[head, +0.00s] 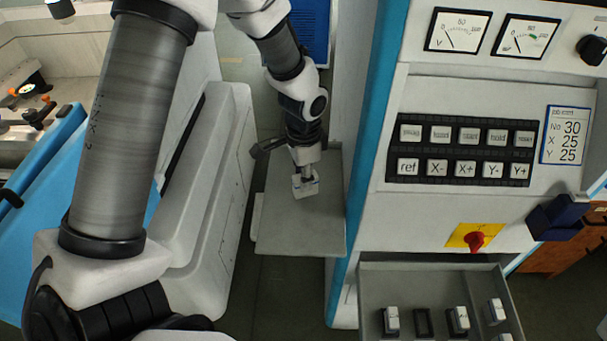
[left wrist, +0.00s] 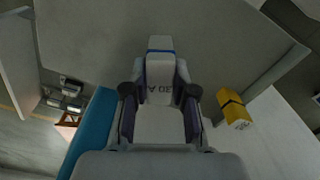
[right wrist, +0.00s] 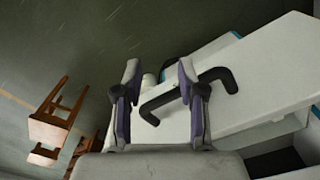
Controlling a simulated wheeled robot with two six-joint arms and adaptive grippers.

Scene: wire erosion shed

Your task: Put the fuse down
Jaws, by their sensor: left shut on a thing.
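The fuse is a white block with a blue band; it shows in the head view (head: 305,188) and, with dark "30 A" lettering, in the left wrist view (left wrist: 160,68). My left gripper (head: 306,172) is shut on it, with one finger on each side in the left wrist view (left wrist: 160,98). The fuse is over the grey shelf (head: 300,230), close to its surface; I cannot tell whether it touches. My right gripper (right wrist: 160,90) is open with nothing between its fingers.
An open drawer (head: 380,285) at lower right holds several white-topped blocks (head: 459,319) and a dark empty slot (head: 422,322). The control panel (head: 465,150) stands right of the shelf. A yellow block with a black band (left wrist: 233,106) shows in the left wrist view. The shelf's front is clear.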

